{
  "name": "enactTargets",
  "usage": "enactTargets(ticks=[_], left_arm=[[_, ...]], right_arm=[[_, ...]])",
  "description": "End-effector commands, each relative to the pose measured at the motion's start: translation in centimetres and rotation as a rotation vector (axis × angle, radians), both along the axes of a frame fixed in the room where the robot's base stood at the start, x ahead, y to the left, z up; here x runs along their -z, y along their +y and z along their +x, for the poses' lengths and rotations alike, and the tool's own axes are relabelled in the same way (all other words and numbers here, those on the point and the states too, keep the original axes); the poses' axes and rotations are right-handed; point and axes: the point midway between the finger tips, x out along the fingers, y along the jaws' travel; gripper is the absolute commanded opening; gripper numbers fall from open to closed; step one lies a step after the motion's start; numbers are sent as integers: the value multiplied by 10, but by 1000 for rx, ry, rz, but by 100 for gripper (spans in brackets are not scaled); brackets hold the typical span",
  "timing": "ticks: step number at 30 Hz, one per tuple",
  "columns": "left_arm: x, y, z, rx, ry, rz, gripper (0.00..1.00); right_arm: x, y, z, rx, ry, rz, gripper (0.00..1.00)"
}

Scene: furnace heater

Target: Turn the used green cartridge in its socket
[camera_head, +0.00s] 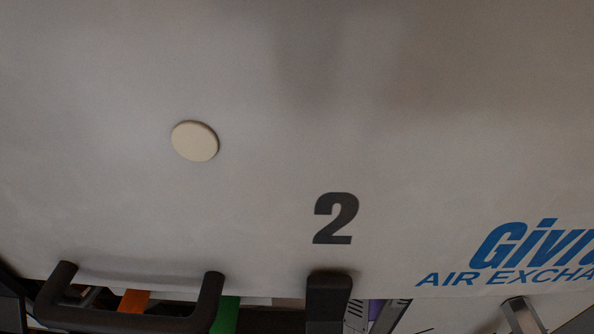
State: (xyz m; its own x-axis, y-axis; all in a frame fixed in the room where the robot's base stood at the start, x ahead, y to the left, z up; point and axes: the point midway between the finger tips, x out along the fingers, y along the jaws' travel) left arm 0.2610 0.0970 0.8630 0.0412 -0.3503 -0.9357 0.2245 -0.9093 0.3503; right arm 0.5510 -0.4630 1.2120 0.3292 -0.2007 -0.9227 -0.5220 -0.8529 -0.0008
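No green cartridge or socket can be made out clearly. A green strip (227,316) shows at the bottom edge, just right of a black handle, and is mostly cut off. I cannot tell whether it is part of the cartridge. Neither of my grippers can be made out in the head view.
A large grey panel (120,210) fills most of the view, with a cream disc (195,141), a black "2" (336,218) and blue lettering (530,252). Below are a black handle (130,321), an orange strip (134,300), a dark upright part (328,302) and metal pieces (522,315).

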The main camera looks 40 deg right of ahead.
Motion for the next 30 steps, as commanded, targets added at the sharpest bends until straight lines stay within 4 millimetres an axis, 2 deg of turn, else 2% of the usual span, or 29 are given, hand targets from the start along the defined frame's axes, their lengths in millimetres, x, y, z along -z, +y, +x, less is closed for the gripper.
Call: enactTargets(ticks=[7, 8, 13, 19, 22, 30], left_arm=[[0, 0, 0, 0, 0, 0, 43], [0, 0, 0, 0, 0, 0, 43], [0, 0, 0, 0, 0, 0, 43], [0, 0, 0, 0, 0, 0, 43], [0, 0, 0, 0, 0, 0, 43], [1, 0, 0, 0, 0, 0, 43]], right_arm=[[1, 0, 0, -9, 2, 0, 25], [1, 0, 0, -9, 2, 0, 62], [1, 0, 0, -9, 2, 0, 88], [1, 0, 0, -9, 2, 1, 89], [3, 0, -1, -8, 5, 2, 100], [2, 1, 0, 27, 4, 0, 100]])
